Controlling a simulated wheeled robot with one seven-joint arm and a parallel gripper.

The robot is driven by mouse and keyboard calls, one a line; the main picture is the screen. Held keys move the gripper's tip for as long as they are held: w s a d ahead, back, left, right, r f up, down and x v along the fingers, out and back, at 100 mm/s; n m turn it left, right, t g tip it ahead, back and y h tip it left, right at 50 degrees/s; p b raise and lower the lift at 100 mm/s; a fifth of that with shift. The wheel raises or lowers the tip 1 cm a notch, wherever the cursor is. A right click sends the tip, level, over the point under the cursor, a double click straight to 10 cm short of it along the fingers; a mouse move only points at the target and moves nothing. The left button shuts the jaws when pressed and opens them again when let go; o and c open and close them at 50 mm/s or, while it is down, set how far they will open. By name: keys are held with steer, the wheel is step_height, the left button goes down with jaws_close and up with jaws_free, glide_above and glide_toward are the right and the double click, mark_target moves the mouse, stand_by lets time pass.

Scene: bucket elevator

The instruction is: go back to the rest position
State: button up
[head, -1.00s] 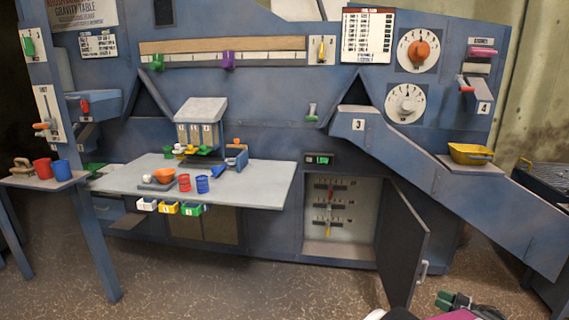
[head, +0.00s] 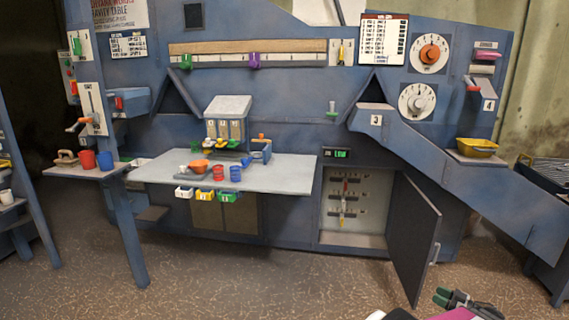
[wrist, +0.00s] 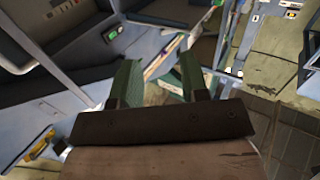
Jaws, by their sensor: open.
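My gripper (head: 457,299) shows at the bottom right of the head view, in front of the open cabinet door (head: 415,240) and low over the floor. In the wrist view my gripper (wrist: 160,80) has its two green fingers apart, with nothing held between them. The blue machine stands beyond it, and I see no contact between the fingers and anything.
A yellow tray (head: 477,147) sits right, by the sloping chute (head: 450,180). The speckled floor (head: 230,285) in front is clear.

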steer(key=w+a+r+m+t+h, duration=0.1)
steer(key=w+a+r+m+h, duration=0.4)
steer(key=w+h, duration=0.45)
steer(key=w+a+r+m+h, duration=0.45)
steer(key=w+h, duration=0.35)
steer(key=w, duration=0.3)
steer(key=s+a+g+y, duration=0.1)
steer(key=s+a+g, duration=0.3)
steer(key=a, duration=0.7)
steer(key=s+a+g+y, duration=0.2)
steer(key=s+a+g, duration=0.3)
steer(key=a, duration=0.6)
steer(key=s+a+f+g+y, duration=0.1)
steer(key=s+a+g, duration=0.4)
steer(key=a, duration=0.7)
steer(key=shift+s+y, duration=0.45)
steer(key=shift+s, duration=0.55)
